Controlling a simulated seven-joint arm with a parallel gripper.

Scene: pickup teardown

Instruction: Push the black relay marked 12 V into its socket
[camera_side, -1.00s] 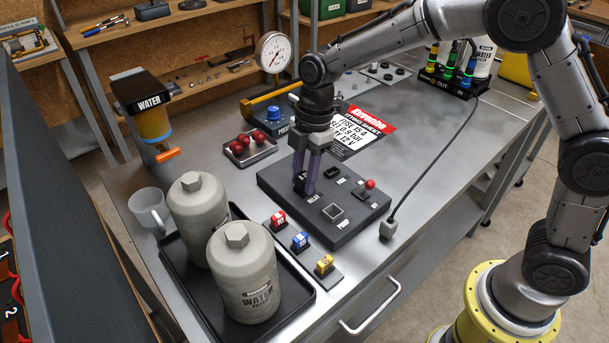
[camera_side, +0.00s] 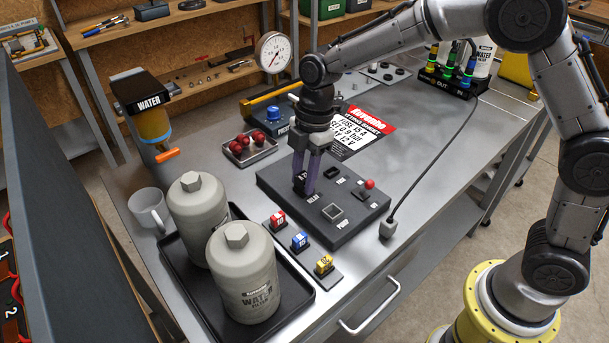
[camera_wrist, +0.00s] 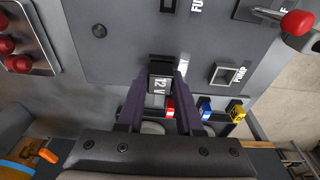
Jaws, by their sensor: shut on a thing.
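My gripper (camera_side: 307,184) is over the left part of the dark panel (camera_side: 345,236), pointing down. In the wrist view its purple fingers (camera_wrist: 160,88) are shut on the black relay marked 12 V (camera_wrist: 159,85). The relay's label faces the camera. In the side view the relay (camera_side: 299,184) shows as a small dark block at the fingertips, low at the panel. The fingers hide most of the relay and the socket beneath it. I cannot tell how deep the relay sits in the socket.
On the panel are a square PUMP opening (camera_side: 332,212), a fuse slot (camera_side: 333,173) and a red-knobbed lever (camera_side: 369,184). Red (camera_side: 278,219), blue (camera_side: 300,241) and yellow (camera_side: 324,264) fuses stand in front. Grey water filters (camera_side: 245,275) stand in a tray at left.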

